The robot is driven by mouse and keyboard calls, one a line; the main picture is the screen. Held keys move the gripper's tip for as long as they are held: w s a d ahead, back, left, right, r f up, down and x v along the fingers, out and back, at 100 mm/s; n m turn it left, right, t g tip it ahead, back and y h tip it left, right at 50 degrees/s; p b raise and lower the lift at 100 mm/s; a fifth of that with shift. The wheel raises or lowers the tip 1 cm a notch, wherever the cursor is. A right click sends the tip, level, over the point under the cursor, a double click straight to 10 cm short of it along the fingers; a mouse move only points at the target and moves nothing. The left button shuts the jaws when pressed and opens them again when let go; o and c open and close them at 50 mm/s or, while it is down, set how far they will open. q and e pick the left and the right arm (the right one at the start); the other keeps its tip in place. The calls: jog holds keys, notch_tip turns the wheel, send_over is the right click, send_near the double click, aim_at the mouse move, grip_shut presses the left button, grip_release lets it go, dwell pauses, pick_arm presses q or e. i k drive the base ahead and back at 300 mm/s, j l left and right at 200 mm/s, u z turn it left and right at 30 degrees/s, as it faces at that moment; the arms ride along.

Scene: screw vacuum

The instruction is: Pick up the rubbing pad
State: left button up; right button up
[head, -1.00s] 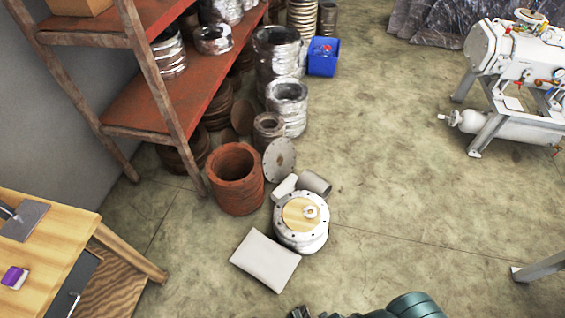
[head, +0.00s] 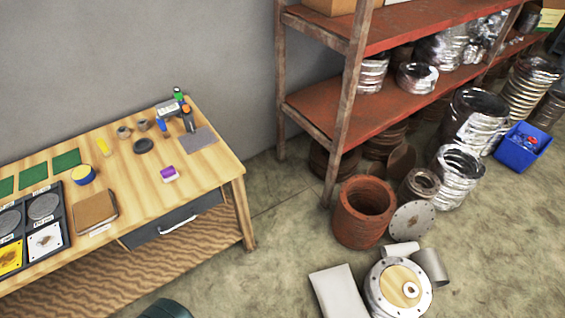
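A small purple-and-white block (head: 169,174), which looks like a rubbing pad, lies on the wooden workbench (head: 205,172) near its front right part, above the drawer. A brown square pad-like piece (head: 95,211) lies further left near the front edge. Green flat sheets (head: 66,161) lie along the back left. I cannot tell for certain from labels which one is the rubbing pad. Neither gripper shows in the head view. Only a dark teal rounded part of mine shows at the bottom edge.
A black tray with round and square samples (head: 62,232) fills the bench's left end. A yellow-blue tin (head: 83,174), a black disc (head: 144,146), bottles (head: 187,118) and a grey plate (head: 197,141) stand around. A rusty shelf (head: 345,110) and floor parts are right.

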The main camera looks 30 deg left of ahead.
aim_at(168, 174)
jog(key=u, duration=2)
